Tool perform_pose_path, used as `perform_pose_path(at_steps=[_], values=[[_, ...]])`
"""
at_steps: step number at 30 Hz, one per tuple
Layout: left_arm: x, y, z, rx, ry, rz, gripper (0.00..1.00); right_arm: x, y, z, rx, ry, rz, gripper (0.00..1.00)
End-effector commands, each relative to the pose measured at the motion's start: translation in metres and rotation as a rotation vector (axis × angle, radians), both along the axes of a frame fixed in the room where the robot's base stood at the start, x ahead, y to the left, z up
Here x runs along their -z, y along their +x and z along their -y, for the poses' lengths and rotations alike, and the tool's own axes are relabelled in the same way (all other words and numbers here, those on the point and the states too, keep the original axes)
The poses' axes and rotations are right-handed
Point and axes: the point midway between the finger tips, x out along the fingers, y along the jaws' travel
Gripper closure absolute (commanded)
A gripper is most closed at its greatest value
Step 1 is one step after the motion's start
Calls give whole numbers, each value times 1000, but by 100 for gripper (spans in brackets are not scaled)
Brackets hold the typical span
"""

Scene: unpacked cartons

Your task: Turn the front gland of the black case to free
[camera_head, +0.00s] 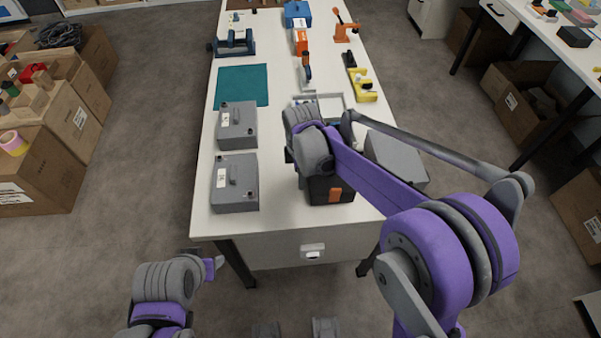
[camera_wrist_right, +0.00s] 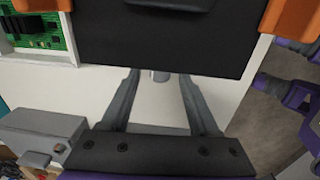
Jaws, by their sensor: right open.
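The black case (camera_head: 318,190) with an orange latch (camera_head: 335,195) stands near the front end of the white table, partly hidden by my right arm. In the right wrist view the black case (camera_wrist_right: 165,45) fills the top. A small grey cylinder (camera_wrist_right: 160,75), seemingly the gland, shows at its lower edge. My right gripper (camera_wrist_right: 158,82) is open, its fingers on either side of this cylinder; contact cannot be told. In the head view its fingers are hidden. My left gripper (camera_head: 212,267) is low, in front of the table and away from the case; its jaw state is unclear.
Two grey cases (camera_head: 234,190) (camera_head: 237,128) stand left of the black case, and another grey case (camera_head: 397,160) stands right. A green circuit board (camera_wrist_right: 38,30) lies behind. A teal mat (camera_head: 242,86) and several tools lie farther back. Cartons (camera_head: 40,170) flank the table.

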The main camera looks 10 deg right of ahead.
Motion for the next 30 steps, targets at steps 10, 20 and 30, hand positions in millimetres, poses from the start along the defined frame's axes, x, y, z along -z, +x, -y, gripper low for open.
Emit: perform_pose_path(at_steps=[10,20,30], values=[[0,0,0,0,0,0,50,0,0,0,0,0,0,82],[0,0,0,0,0,0,50,0,0,0,0,0,-2,100],[3,-1,0,0,0,-1,50,0,4,0,-1,0,-115,100]])
